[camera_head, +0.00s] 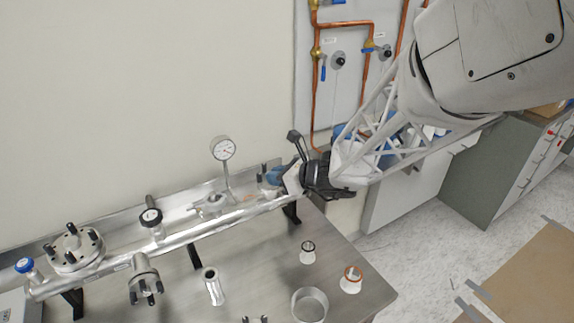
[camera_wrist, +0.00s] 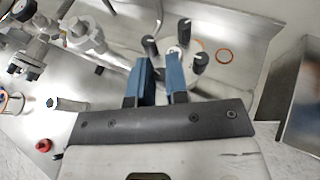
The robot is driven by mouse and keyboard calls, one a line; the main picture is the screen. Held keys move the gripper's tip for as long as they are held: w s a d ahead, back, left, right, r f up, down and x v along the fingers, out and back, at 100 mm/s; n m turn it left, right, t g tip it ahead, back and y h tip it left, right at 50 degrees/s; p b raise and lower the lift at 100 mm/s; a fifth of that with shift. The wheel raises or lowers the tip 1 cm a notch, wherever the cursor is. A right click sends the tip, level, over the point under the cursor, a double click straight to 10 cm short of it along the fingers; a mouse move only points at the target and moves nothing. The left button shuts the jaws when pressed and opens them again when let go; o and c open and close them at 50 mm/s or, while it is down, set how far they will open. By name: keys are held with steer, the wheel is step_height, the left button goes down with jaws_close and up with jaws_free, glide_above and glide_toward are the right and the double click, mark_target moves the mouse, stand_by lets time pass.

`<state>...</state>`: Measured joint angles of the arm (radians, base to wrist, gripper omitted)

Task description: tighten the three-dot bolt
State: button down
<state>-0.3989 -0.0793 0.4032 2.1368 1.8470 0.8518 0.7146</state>
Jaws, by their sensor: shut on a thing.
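My gripper (camera_head: 285,176) is at the right end of the long metal pipe (camera_head: 205,228), by the pipe's end flange (camera_head: 293,180). In the wrist view my gripper (camera_wrist: 159,63) has its two blue fingers on either side of a narrow gap at the flange. Black-capped bolts stand around them: one at upper left (camera_wrist: 150,45), one at top (camera_wrist: 184,29) and one at right (camera_wrist: 200,62). The fingers are shut on a bolt, mostly hidden between them. No dot marks can be made out, so I cannot tell which bolt has three dots.
A pressure gauge (camera_head: 223,149) rises from the pipe. A bolted flange (camera_head: 76,249) and a blue-capped valve (camera_head: 26,266) are at left. Small fittings (camera_head: 308,252) and a metal ring (camera_head: 309,305) stand on the table (camera_head: 255,270). An orange ring (camera_wrist: 224,57) lies beyond the bolts.

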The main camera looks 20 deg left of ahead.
steer(key=shift+s+m+t, duration=0.1)
steer(key=shift+m+t, duration=0.5)
steer(key=shift+s+a+m+t+h, duration=0.1)
steer(key=shift+m+t+h, duration=1.4)
steer(key=shift+m+t, duration=0.5)
steer(key=shift+m+t+h, duration=0.3)
steer(key=shift+m, duration=0.1)
steer(key=c, duration=1.1)
jaws_free()
steer(key=v, duration=0.7)
steer(key=shift+s, duration=0.3)
steer(key=shift+r, duration=0.15)
